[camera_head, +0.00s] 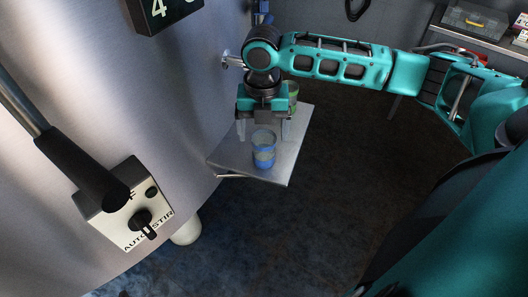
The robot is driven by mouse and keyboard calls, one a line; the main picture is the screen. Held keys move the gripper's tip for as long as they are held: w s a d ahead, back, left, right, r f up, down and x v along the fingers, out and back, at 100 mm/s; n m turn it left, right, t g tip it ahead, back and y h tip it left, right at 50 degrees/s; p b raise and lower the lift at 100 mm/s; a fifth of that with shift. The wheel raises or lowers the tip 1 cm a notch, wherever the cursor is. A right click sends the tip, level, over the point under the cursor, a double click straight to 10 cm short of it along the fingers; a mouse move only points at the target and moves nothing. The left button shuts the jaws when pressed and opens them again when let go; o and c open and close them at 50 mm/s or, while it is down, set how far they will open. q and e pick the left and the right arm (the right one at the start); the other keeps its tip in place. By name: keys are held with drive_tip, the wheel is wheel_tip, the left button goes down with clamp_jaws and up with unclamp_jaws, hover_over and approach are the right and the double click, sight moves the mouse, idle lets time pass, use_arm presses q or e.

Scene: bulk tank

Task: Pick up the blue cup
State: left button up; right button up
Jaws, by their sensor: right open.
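The blue cup (264,158) stands upright on a small metal shelf (280,172) fixed to the side of the tank. My right gripper (263,135) is open, pointing down, with one finger to the left of the cup and one to the right in the picture. The fingertips appear level with the cup's upper part or a little behind it; I cannot tell if they touch it. My left gripper is not in view.
A green cup (292,90) stands at the shelf's back, partly hidden by my right gripper. The curved steel tank (120,60) fills the left, with a lever (70,160) and an AUTO STIR switch box (130,210). Dark floor lies open right of the shelf.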

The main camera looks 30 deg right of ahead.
wheel_tip(320, 180, down, 7)
drive_tip(key=shift+s+f+b, duration=0.1)
drive_tip(key=shift+b, duration=0.35)
drive_tip(key=c, duration=1)
